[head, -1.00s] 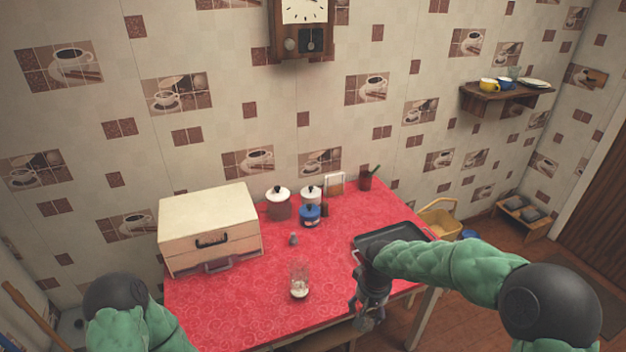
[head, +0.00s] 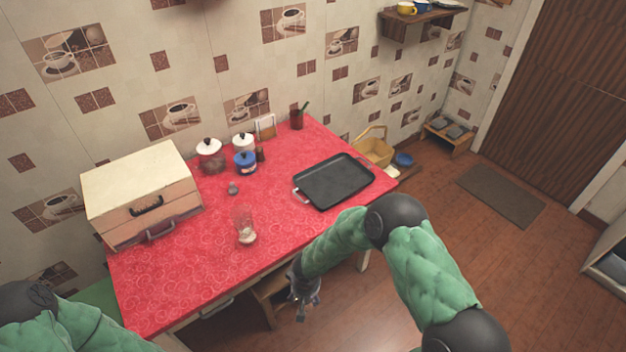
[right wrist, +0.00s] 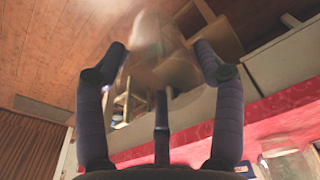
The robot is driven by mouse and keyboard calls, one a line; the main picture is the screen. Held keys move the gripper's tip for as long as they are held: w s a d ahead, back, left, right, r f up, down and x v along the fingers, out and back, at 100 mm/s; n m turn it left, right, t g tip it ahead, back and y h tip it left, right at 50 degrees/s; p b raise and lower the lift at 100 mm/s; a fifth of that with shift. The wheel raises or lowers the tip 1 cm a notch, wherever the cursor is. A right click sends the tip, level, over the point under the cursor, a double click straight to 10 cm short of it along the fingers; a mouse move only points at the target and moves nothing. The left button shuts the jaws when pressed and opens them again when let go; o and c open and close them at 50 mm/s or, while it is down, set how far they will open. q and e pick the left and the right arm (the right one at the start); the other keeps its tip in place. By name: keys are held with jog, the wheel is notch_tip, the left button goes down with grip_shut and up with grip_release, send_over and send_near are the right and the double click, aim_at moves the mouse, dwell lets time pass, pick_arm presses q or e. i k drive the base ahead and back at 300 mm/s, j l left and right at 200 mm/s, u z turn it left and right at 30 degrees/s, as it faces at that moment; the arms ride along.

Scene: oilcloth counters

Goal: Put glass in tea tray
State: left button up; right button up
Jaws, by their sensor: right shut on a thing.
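The tea tray (head: 333,182) is a black, shallow, empty rectangular tray at the right end of the red table. A clear glass (head: 245,226) stands upright near the table's front middle, left of the tray. My right gripper (head: 305,294) is in front of the table edge, below the tray in the picture. In the right wrist view, the right gripper (right wrist: 160,65) is shut on a blurred, see-through thing (right wrist: 155,42), seemingly another glass; its outline is unclear. My left arm shows at the lower left of the head view, but its gripper is out of frame.
A beige box (head: 143,188) fills the table's left end. White-lidded jars (head: 209,157), a blue pot (head: 245,162) and a dark cup (head: 297,118) stand along the back. A small grey item (head: 232,187) stands behind the glass. The table's front middle is mostly clear.

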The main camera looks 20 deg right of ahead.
aim_at(350, 173)
jog(key=l+u, duration=0.8)
jog(key=k+l+u, duration=0.1)
jog(key=l+u, duration=0.3)
jog(key=l, duration=0.15)
jog(key=k+l, duration=0.1)
jog(key=l, duration=0.25)
jog(key=k+l+u, duration=0.1)
jog(key=l, duration=0.3)
jog(key=k+l, duration=0.15)
jog(key=l, duration=0.2)
jog(key=k+l+u, duration=0.1)
jog(key=l, duration=0.25)
jog(key=k+l, duration=0.2)
jog(key=l, duration=0.15)
